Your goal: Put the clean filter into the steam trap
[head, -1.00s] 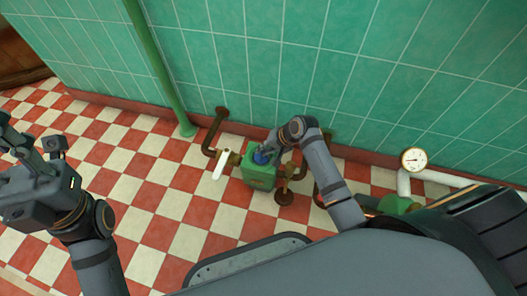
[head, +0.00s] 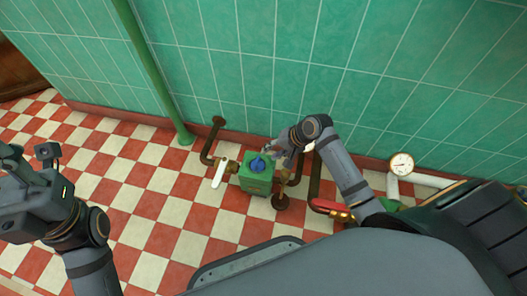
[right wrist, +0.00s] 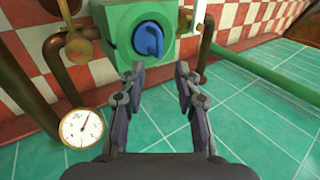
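The steam trap is a green box (head: 256,185) on the pipework at the wall foot; it also shows in the right wrist view (right wrist: 112,40). A round blue piece (head: 258,164) with a raised grip sits in its round opening, shown face-on in the right wrist view (right wrist: 148,38). I cannot tell whether it is the filter or a cap. My right gripper (right wrist: 160,72) is open and empty, its fingertips apart just short of the blue piece. In the head view the right gripper (head: 277,152) is beside the trap's top. My left gripper (head: 28,160) is open and empty, far left.
A white-handled valve (head: 220,173) is left of the trap. A red-handled valve (head: 328,207) and a gauge (head: 401,164) are to the right. A green vertical pipe (head: 150,70) runs up the tiled wall. The checkered floor (head: 150,215) at left is clear.

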